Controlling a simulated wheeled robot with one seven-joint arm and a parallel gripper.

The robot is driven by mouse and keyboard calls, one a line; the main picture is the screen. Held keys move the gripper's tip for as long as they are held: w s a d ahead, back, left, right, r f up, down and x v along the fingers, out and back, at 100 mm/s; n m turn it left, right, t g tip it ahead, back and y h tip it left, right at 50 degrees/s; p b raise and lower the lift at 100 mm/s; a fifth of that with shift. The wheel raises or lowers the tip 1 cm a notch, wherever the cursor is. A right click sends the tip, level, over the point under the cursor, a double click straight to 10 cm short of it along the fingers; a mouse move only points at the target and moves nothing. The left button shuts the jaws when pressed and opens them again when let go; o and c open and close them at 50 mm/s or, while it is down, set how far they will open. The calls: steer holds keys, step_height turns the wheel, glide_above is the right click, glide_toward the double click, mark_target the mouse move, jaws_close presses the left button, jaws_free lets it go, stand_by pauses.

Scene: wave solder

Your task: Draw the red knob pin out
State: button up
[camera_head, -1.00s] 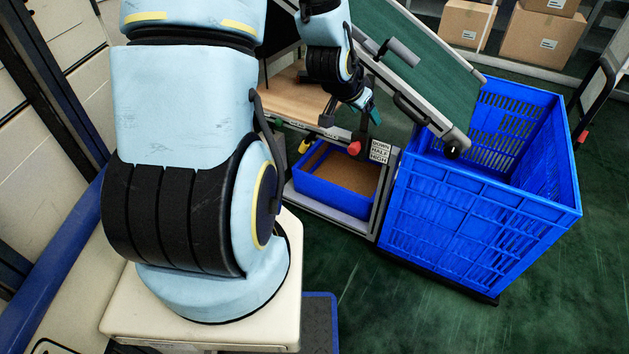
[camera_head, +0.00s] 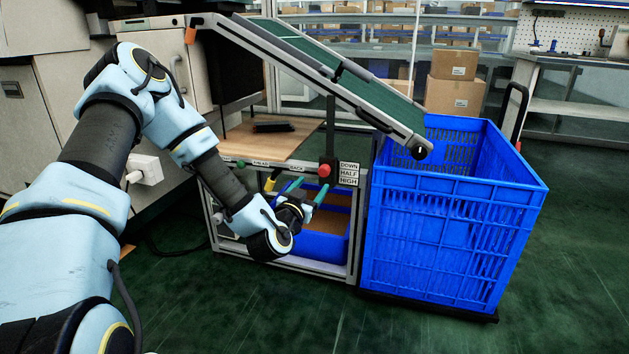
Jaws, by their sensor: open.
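The red knob (camera_head: 324,170) of the pin sits on the front frame under the green sloped conveyor, at the foot of a dark upright post (camera_head: 330,125). A sign reading DOWN, HALF, HIGH (camera_head: 348,174) is just right of it. My gripper (camera_head: 307,187) is open, its teal fingers spread, just below and left of the red knob in the picture. It appears empty. I cannot tell how far it is from the knob in depth. The pin's shaft is not visible.
A green sloped conveyor (camera_head: 305,47) runs down to a large blue crate (camera_head: 450,190) at the right. A wooden shelf (camera_head: 262,142) carries a dark object. A smaller blue bin (camera_head: 322,246) stands below, behind my gripper. The green floor in front is open.

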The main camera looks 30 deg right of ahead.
mark_target(323, 172)
steer(key=b+x, duration=0.1)
steer(key=x, duration=0.8)
steer(key=shift+s, duration=0.1)
steer(key=shift+c, duration=0.3)
jaws_close()
stand_by(0.8)
